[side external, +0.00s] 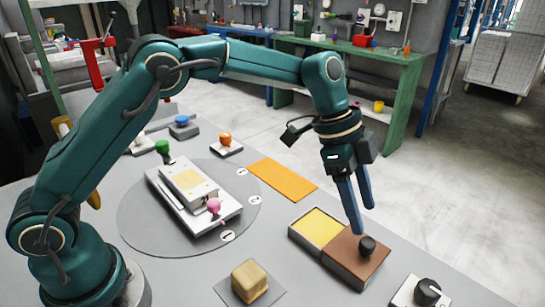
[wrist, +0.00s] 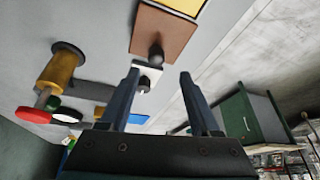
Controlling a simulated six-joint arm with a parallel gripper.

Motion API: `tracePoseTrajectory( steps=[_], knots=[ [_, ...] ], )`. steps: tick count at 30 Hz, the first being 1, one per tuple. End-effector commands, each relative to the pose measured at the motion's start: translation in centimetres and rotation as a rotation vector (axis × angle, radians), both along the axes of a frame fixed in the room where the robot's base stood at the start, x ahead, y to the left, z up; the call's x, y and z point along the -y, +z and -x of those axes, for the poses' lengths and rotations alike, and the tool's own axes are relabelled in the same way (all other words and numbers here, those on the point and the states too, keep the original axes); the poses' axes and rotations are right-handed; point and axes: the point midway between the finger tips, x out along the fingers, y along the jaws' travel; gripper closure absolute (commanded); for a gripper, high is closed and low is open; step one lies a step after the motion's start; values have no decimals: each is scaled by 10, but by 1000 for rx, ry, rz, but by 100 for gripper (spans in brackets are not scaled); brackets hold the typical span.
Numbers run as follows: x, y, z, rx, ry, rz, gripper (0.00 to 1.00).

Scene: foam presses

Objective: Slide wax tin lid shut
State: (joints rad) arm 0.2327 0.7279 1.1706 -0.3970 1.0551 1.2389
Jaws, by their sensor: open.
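The wax tin (side external: 297,238) stands at the right of the table, a shallow box with yellow wax (side external: 318,227) showing in its left half. Its brown lid (side external: 350,256) lies over the right part and carries a dark knob (side external: 367,246). My gripper (side external: 362,220) is open and empty, fingers pointing down, just above the knob. In the wrist view, the knob (wrist: 156,53) appears just past the gap between my fingertips (wrist: 160,72), with the brown lid (wrist: 163,30) and a corner of yellow wax (wrist: 186,4) beyond. Contact with the knob is not visible.
A white press (side external: 195,195) with a pink knob sits on a round grey plate (side external: 140,232). An orange strip (side external: 282,180) lies behind the tin. A tan block (side external: 249,280) is at the front, and a black dial on a white base (side external: 423,292) is right of the tin.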

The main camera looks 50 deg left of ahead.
Motion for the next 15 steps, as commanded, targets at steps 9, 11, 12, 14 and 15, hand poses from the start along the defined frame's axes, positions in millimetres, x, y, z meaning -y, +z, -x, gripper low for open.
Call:
tracePoseTrajectory(
  steps=[9,11,12,14,15],
  knots=[
    [13,-37,3,-31,-8,-7,36],
    [16,-44,1,-30,-9,-8,36],
    [17,-48,1,-30,-9,-8,36],
    [19,-53,0,-29,-8,-8,36],
    [20,-55,0,-27,-9,-8,36]
  ],
)
